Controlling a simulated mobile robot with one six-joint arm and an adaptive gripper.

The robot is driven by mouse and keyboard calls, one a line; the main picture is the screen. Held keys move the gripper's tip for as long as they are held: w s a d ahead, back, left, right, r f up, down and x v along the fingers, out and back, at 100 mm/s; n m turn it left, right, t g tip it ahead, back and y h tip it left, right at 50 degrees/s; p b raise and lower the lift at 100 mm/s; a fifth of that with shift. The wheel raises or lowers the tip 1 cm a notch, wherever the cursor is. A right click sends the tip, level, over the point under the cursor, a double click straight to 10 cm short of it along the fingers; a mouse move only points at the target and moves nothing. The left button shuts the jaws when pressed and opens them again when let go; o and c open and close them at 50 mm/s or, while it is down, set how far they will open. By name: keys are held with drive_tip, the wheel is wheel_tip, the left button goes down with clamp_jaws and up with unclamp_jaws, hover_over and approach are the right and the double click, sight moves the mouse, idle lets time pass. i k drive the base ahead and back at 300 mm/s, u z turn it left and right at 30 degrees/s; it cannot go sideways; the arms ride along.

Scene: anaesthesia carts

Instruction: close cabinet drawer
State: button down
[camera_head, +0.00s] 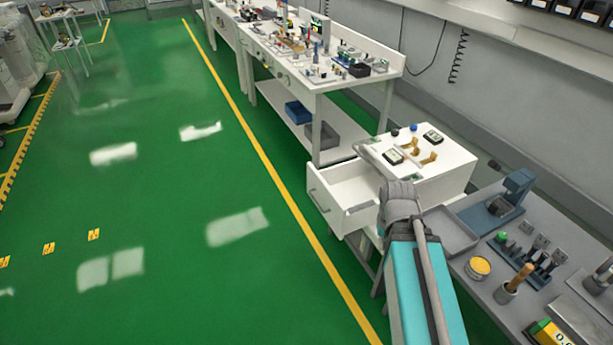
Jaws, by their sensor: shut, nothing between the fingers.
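The white cabinet (455,164) stands right of centre, between the long workbench and the grey table. Its drawer (345,187) is pulled well out toward the left, and the inside I can see is empty. The drawer front (323,203) faces the yellow floor line and has a small grey handle (317,200). My arm comes up from the bottom and covers the near right part of the drawer and cabinet. No gripper fingers can be made out, so contact with the drawer cannot be told.
Small meters and brass parts (429,158) lie on the cabinet top. The grey table (485,285) at lower right carries a tray (452,232), a yellow-topped cup (480,267) and tools. The long workbench (330,84) stands behind. The green floor (170,200) left of the drawer is clear.

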sight(346, 194)
drive_tip(key=u, duration=0.4)
drive_tip(key=i, duration=1)
